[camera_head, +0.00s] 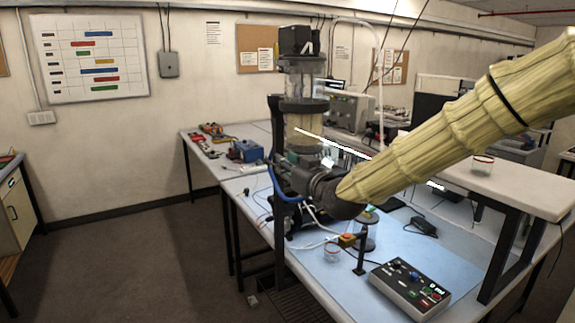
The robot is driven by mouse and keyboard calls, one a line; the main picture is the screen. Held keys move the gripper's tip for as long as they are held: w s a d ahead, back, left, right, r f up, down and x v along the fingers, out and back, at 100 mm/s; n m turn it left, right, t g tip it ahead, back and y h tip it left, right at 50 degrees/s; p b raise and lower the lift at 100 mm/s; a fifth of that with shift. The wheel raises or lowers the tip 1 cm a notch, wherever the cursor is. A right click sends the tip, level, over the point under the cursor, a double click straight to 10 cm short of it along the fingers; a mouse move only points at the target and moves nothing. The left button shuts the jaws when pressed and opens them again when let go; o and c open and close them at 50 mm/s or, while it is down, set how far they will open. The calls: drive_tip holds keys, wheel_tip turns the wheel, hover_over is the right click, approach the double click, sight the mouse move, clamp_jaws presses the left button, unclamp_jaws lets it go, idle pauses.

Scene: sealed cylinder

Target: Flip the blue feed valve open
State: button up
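The sealed cylinder (305,130), a clear upright vessel with dark end rings, stands at the near left end of the blue-topped bench. My arm, in a yellowish cover, reaches in from the right. My gripper (290,178) is dark and sits at the cylinder's lower end, against similarly dark parts. I cannot tell whether its fingers are open or touch anything. A blue hose (284,192) curves just below it. No blue valve handle shows clearly there; it may be hidden by my gripper or too small to make out.
A control box (409,289) with coloured buttons and knobs lies on the bench (330,290) at the front. A small stand (360,262), an orange-yellow fitting (347,239) and a glass beaker (332,253) are nearby. A raised shelf (525,187) is at right. Floor at left is clear.

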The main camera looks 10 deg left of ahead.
clamp_jaws()
drive_tip(key=shift+r, duration=0.15)
drive_tip(key=shift+w+a+r+g+h+p, duration=0.2)
drive_tip(key=shift+g+h+p, duration=0.15)
drive_tip(key=shift+g+h, duration=0.15)
drive_tip(key=shift+w+a+f+g+h+p, duration=0.1)
drive_tip(key=shift+w+a+g+h+p, duration=0.15)
drive_tip(key=shift+g+h+p, duration=0.35)
drive_tip(key=shift+o, duration=1.8)
unclamp_jaws()
